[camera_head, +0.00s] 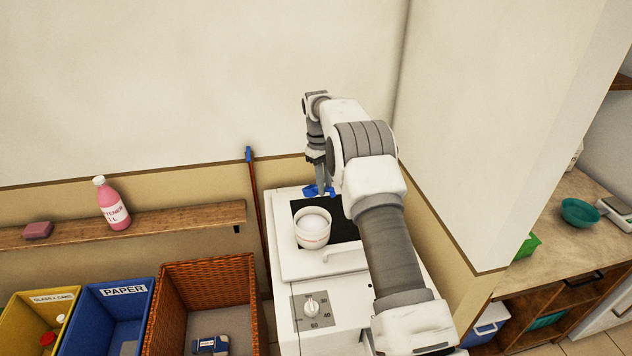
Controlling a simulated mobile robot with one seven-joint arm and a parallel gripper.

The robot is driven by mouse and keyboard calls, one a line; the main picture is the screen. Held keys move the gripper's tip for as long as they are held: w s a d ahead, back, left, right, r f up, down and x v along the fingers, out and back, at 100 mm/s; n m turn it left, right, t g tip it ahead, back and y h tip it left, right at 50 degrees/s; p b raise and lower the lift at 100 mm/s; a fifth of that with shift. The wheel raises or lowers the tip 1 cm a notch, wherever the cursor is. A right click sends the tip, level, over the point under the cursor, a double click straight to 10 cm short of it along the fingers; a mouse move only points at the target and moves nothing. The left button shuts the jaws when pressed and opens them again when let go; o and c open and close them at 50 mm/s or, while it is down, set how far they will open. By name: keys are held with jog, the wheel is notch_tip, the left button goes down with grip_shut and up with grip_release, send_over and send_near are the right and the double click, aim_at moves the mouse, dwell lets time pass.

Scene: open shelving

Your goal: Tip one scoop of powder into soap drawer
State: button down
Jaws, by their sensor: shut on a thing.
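A white tub (312,229) stands upright on the white washing machine (284,232), with pale powder (313,221) visible inside. My gripper (321,186) points down just behind the tub, above the dark panel on the machine's top. It is shut on a small blue thing, which looks like the scoop (311,191). Most of the scoop's shape is hidden, and I cannot see whether powder is in it. I cannot make out the soap drawer clearly; my arm covers the right side of the machine.
A dial (312,306) is on the machine's front. A wicker basket (206,268), a blue paper bin (120,291) and a yellow bin (36,296) stand left. A shelf (170,219) holds a pink bottle (113,207) and a soap bar (38,230). A wall corner is at right.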

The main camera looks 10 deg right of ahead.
jog(key=shift+a, duration=0.25)
jog(key=b, duration=0.6)
send_over(324, 228)
jog(key=shift+w+a+f, duration=0.1)
jog(key=shift+w+f, duration=0.05)
jog(key=shift+f, duration=2.6)
jog(key=shift+w+a+f, duration=0.1)
jog(key=shift+w+f, duration=0.05)
jog(key=shift+f, duration=2.6)
jog(key=shift+r, duration=0.1)
jog(key=shift+r+p, duration=2.85)
jog(key=shift+r, duration=2.15)
jog(key=shift+f, duration=0.1)
